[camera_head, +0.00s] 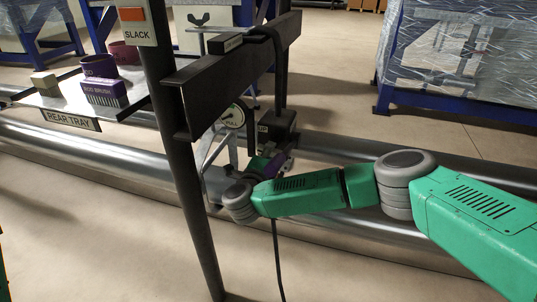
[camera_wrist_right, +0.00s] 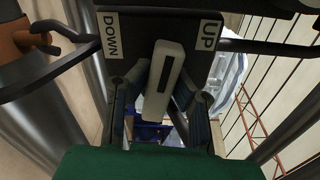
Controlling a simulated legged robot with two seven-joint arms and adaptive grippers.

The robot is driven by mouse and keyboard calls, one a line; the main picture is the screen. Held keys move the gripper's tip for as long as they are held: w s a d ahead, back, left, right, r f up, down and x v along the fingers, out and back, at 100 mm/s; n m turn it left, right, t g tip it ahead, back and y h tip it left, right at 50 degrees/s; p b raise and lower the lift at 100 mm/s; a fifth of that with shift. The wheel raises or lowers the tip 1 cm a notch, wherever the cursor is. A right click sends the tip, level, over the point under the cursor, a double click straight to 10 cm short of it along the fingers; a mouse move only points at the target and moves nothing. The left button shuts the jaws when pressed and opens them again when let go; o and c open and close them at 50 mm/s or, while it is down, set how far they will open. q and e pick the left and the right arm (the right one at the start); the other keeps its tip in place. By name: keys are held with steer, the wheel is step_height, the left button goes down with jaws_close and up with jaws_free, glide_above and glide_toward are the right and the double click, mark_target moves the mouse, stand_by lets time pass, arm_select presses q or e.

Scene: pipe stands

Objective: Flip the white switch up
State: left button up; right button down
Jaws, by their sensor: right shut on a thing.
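The white switch (camera_wrist_right: 166,72) is a pale lever with a dark slot, on a dark box (camera_wrist_right: 140,30) between a DOWN label (camera_wrist_right: 111,34) on the left and an UP label (camera_wrist_right: 209,36) on the right. In the right wrist view its near end leans slightly left. My right gripper (camera_wrist_right: 160,92) has one finger on each side of the switch and is shut on it. In the head view my right gripper (camera_head: 272,165) is at the dark box (camera_head: 277,127) behind the post; the switch is hidden there. My left gripper is out of view.
A dark post (camera_head: 185,190) with a crossbar (camera_head: 235,75) stands close left of my right gripper. A gauge (camera_head: 234,116) is beside the box. Large metal pipes (camera_head: 90,160) run across below. The rear tray (camera_head: 60,101) holds a brush and other items. A cable hangs below my right wrist.

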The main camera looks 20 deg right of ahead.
steer(key=m, duration=0.1)
steer(key=m+b, duration=0.1)
steer(key=m, duration=0.2)
steer(key=shift+s+d+f+m+b, duration=0.2)
steer(key=shift+f+m+b, duration=0.1)
steer(key=shift+m, duration=0.1)
stand_by(0.4)
steer(key=c, duration=1.4)
jaws_free()
steer(key=shift+w+r, duration=0.1)
steer(key=shift+r, duration=0.05)
steer(key=shift+a+r, duration=0.1)
